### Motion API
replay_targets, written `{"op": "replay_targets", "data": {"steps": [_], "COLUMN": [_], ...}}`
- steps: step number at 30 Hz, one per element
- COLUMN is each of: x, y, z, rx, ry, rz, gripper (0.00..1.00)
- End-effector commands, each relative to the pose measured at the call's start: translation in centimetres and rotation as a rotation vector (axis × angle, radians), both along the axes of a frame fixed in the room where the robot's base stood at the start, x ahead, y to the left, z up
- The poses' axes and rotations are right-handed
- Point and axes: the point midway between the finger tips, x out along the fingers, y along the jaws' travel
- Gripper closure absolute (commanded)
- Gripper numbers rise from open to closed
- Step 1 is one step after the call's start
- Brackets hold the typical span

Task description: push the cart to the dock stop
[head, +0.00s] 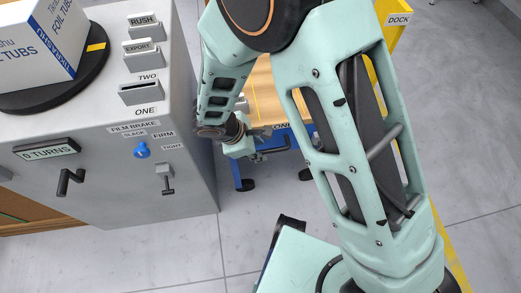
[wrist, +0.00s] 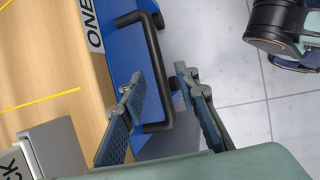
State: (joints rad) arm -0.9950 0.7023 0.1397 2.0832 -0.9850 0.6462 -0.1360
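The cart has a pale wooden top (head: 265,100), a blue frame and a label reading ONE; it stands beyond the grey machine in the head view. Its wooden top also shows in the wrist view (wrist: 45,65), with the blue end panel (wrist: 120,50) and a black bar handle (wrist: 155,50). My gripper (wrist: 160,78) is open, one finger on each side of the handle's long bar, with gaps visible. In the head view my gripper (head: 260,142) is small at the cart's near end. A yellow post with a DOCK sign (head: 398,19) stands at upper right, partly hidden by my arm.
A grey machine (head: 100,180) with a crank, levers and labelled slots stands at left, close beside my arm. A box of foil tubs (head: 40,45) sits on its black turntable (head: 75,85). A grey labelled holder (wrist: 55,150) is on the cart. Tiled floor (head: 480,130) at right is clear.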

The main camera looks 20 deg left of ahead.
Motion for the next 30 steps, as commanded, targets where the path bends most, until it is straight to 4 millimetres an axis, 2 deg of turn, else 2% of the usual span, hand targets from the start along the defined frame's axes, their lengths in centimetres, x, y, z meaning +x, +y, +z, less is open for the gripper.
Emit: {"op": "replay_targets", "data": {"steps": [4, 14, 22, 30], "x": [0.51, 0.67, 0.67, 0.66], "y": [-0.28, -0.34, -0.35, -0.35], "z": [-1.33, -1.52, -1.50, -1.49], "rx": [0.000, 0.002, 0.002, 0.001], "ry": [0.000, 0.000, 0.000, -0.001], "rz": [-0.001, 0.000, 0.000, -0.001], "gripper": [0.71, 0.71, 1.00, 1.00]}}
